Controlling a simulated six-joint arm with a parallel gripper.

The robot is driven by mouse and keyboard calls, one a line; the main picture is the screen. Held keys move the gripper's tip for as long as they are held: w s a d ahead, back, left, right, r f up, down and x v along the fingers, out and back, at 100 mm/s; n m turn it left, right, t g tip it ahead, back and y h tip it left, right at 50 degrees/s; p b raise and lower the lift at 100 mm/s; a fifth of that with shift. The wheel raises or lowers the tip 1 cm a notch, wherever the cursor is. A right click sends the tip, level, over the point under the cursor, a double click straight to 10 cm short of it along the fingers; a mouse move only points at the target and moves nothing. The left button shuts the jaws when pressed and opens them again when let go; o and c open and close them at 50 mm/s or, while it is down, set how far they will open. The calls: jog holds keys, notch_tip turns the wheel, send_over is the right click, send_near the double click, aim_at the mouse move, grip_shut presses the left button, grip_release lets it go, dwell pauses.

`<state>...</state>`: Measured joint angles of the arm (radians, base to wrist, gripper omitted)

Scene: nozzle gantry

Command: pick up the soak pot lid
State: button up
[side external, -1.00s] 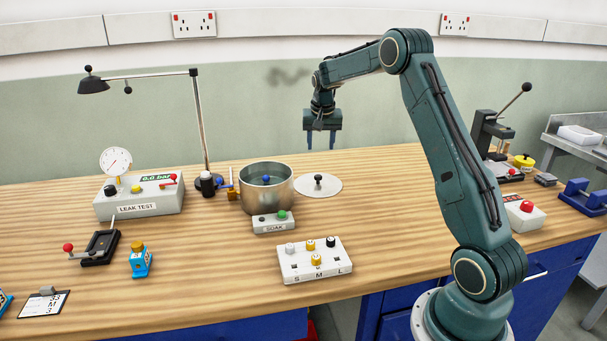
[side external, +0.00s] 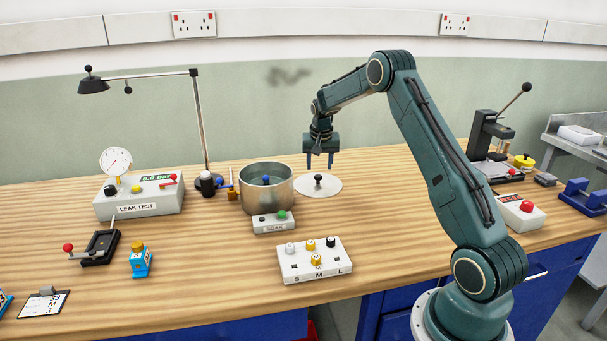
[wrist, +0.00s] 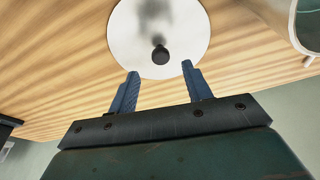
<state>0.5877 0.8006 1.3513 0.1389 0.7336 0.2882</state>
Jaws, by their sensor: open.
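The soak pot lid (side external: 333,188) is a flat pale disc with a black knob (side external: 318,180). It lies on the wooden bench just right of the soak pot. In the wrist view the lid (wrist: 190,30) is ahead of the fingertips, and its knob (wrist: 160,54) lines up with the gap between them. My gripper (side external: 319,167) is open and empty, pointing down just above the knob. Its two blue fingers (wrist: 158,68) are apart in the wrist view. The open metal soak pot (side external: 266,198) holds something with a blue top.
A SOAK control box (side external: 273,223) stands in front of the pot, and a white S-M-L block (side external: 315,262) is nearer the front. The LEAK TEST box (side external: 140,200) and a lamp (side external: 200,130) stand to the left.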

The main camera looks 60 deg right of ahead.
aim_at(318, 176)
jog(key=shift+x, duration=2.45)
jog(key=shift+a, duration=0.1)
grip_shut()
notch_tip(318, 176, up, 10)
jog(key=shift+w+a, duration=0.1)
jog(key=w+a+r+n, duration=0.3)
jog(key=a, duration=0.5)
jog(key=w+a+r+n+t+y, duration=0.1)
jog(key=w+a+r+n, duration=0.2)
jog(key=a, duration=0.6)
jog(key=shift+w+a+r, duration=0.15)
jog(key=shift+w+r, duration=0.6)
